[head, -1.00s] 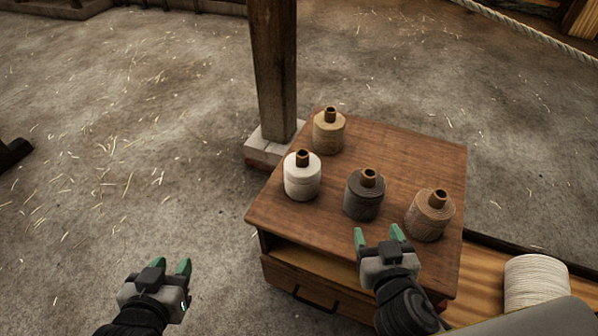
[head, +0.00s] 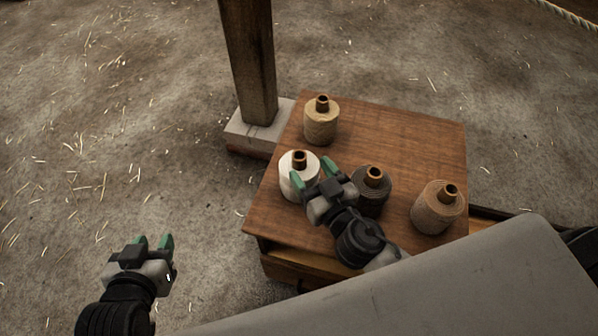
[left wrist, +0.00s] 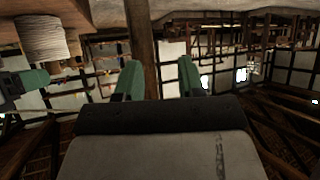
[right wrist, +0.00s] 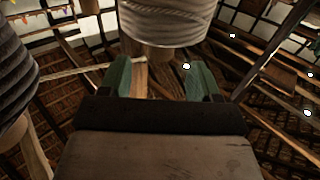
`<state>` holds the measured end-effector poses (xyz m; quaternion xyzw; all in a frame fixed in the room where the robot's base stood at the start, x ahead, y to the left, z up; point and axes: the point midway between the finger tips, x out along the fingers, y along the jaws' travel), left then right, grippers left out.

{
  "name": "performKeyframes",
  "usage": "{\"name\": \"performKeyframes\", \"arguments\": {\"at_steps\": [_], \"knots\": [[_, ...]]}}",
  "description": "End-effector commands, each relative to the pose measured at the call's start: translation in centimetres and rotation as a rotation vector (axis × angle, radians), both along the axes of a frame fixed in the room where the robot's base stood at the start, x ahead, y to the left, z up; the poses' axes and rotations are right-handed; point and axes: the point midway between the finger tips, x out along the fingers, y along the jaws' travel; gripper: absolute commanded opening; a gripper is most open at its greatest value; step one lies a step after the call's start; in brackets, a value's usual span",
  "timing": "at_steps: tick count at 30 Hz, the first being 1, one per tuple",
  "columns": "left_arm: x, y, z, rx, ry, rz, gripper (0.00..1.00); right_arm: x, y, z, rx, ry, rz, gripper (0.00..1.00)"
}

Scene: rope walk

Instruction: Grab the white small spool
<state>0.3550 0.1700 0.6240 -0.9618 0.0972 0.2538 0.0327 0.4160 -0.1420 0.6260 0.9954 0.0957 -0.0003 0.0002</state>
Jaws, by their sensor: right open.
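The white small spool (head: 286,168) stands upright on the wooden cabinet top (head: 400,140), near its left edge, with a brown core on top. My right gripper (head: 312,175) is open, with its green fingertips over the near side of the white spool in the head view. In the right wrist view the white spool (right wrist: 165,22) is just beyond the open fingers; I cannot tell whether they touch it. My left gripper (head: 153,243) is open and empty over the floor at left. The left wrist view also shows the white spool (left wrist: 42,38) beside a right fingertip.
A dark grey spool (head: 376,188) stands close to my right gripper's right side. A tan spool (head: 321,125) stands behind, and a brown spool (head: 437,210) at the right. A wooden post (head: 250,65) on a stone block rises behind the cabinet. The floor at left is clear.

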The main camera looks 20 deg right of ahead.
Motion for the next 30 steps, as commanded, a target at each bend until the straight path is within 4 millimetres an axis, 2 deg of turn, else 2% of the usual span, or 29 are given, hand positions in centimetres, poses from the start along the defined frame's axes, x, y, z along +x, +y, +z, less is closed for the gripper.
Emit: {"name": "performKeyframes", "arguments": {"at_steps": [12,21,30], "knots": [[-1.6,0.7,-1.4,0.035,0.146,0.011,0.39,4.7,1.0,0.0,-0.001,0.000,0.000,0.63],[-1.7,0.8,-1.5,0.037,0.156,0.011,0.39,5.0,1.1,-0.1,0.000,0.001,0.000,0.61],[-1.7,0.8,-1.5,0.036,0.155,0.013,0.39,5.0,1.0,-0.1,0.000,0.001,0.000,0.15]]}}
